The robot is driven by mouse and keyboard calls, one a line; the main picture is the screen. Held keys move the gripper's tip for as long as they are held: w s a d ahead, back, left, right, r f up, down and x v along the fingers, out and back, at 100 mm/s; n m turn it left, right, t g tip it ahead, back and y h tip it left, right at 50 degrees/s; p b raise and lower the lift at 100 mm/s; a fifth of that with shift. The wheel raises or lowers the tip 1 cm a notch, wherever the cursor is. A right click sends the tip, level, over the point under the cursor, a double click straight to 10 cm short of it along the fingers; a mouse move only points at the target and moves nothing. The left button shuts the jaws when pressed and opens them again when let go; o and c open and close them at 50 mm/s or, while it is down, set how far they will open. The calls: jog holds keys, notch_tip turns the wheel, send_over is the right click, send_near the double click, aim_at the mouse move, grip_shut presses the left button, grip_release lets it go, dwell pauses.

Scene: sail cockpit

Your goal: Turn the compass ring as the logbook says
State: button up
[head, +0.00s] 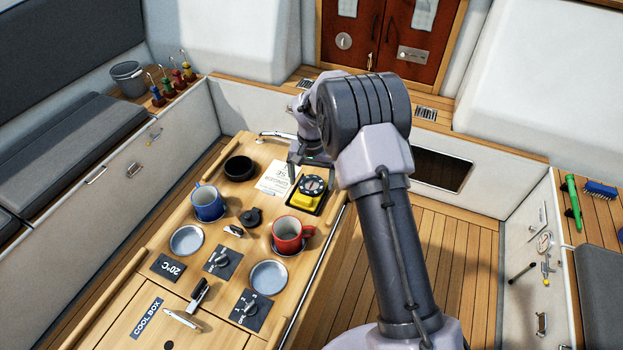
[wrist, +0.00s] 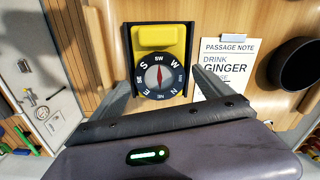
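The compass (wrist: 172,84) has a yellow body (wrist: 158,38) and a round black ring with white letters and a red needle. In the wrist view SW is at the ring's top, nearest the yellow body. In the head view the compass (head: 312,186) lies on the table's far right corner. My gripper (wrist: 160,82) is open, one finger on each side of the ring; I cannot tell whether they touch it. In the head view my gripper (head: 308,165) is at the compass. No logbook is recognisable; a paper headed PASSAGE NOTE (wrist: 222,50) reads DRINK GINGER, its lower line partly hidden by a finger.
A black bowl (head: 239,168), blue mug (head: 208,204), red mug (head: 288,234) and black round knob (head: 251,217) stand on the table. Two dial panels (head: 222,262) (head: 252,309) are nearer. A metal rail (head: 315,275) runs along the table's right edge. The floor (head: 450,260) right of it is clear.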

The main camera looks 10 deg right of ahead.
aim_at(311, 184)
notch_tip(311, 184, up, 17)
jog(key=p, duration=0.3)
jog(key=shift+r, duration=0.2)
